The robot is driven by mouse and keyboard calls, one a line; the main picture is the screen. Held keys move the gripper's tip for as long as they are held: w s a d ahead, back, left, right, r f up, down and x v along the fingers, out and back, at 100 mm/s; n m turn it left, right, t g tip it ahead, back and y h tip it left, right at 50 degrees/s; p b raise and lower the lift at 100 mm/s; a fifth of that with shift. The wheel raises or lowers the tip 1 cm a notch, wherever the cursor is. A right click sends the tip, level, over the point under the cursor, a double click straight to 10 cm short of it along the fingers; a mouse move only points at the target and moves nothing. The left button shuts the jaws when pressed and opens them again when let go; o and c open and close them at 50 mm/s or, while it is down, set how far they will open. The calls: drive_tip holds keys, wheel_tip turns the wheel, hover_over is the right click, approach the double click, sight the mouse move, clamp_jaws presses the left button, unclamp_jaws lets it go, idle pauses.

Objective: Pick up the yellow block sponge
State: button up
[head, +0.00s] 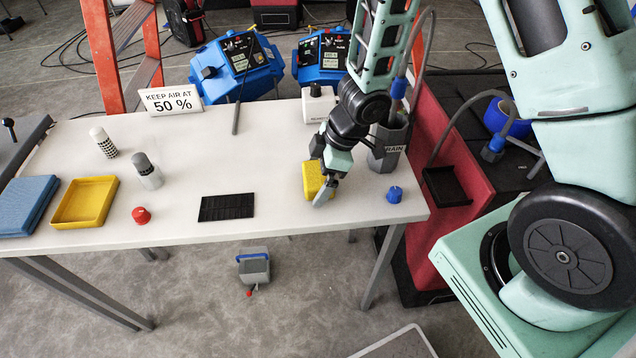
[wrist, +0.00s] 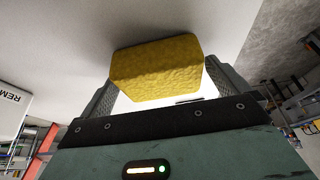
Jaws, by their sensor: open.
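The yellow block sponge (head: 313,178) sits on the white table near its right end, and my gripper (head: 325,186) is down over it. In the wrist view the sponge (wrist: 157,70) lies between the two fingers of my gripper (wrist: 160,95), one finger on each side. The fingers are open. The sponge still appears to rest on the table; whether a finger touches it I cannot tell. Part of the sponge is hidden behind my gripper in the head view.
A black mat (head: 227,207) lies to the left.

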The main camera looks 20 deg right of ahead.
sight(318, 173)
drive_tip(key=c, duration=0.9)
wheel_tip(318, 173, up, 10)
drive_tip(key=p, duration=0.7)
drive_tip(key=shift+o, duration=0.9)
drive_tip(key=shift+c, duration=0.5)
